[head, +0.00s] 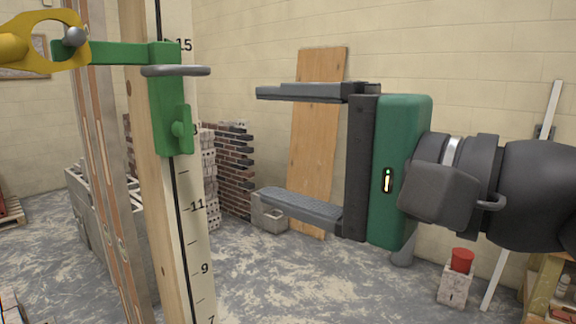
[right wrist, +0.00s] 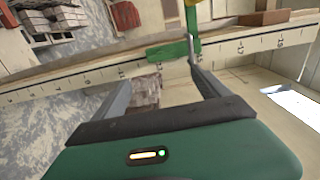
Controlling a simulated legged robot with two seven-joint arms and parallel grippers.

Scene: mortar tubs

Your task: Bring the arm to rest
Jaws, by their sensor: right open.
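My right gripper (head: 285,146) is open and empty in the head view, its two grey fingers pointing left, one above the other. It is apart from the wooden measuring pole (head: 180,210) on the left, which carries black numbers. A green clamp (head: 172,100) sits on that pole, with a grey ring and a yellow piece (head: 40,42) at its left end. In the right wrist view the fingers of my right gripper (right wrist: 160,85) stand wide apart, and the green clamp (right wrist: 170,50) shows beyond them. My left gripper is not in view.
A wooden board (head: 318,140) leans on the back wall near a stack of dark bricks (head: 235,165). A red tub (head: 462,260) stands on a block (head: 454,285) at the lower right. The floor (head: 290,275) between pole and block is clear.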

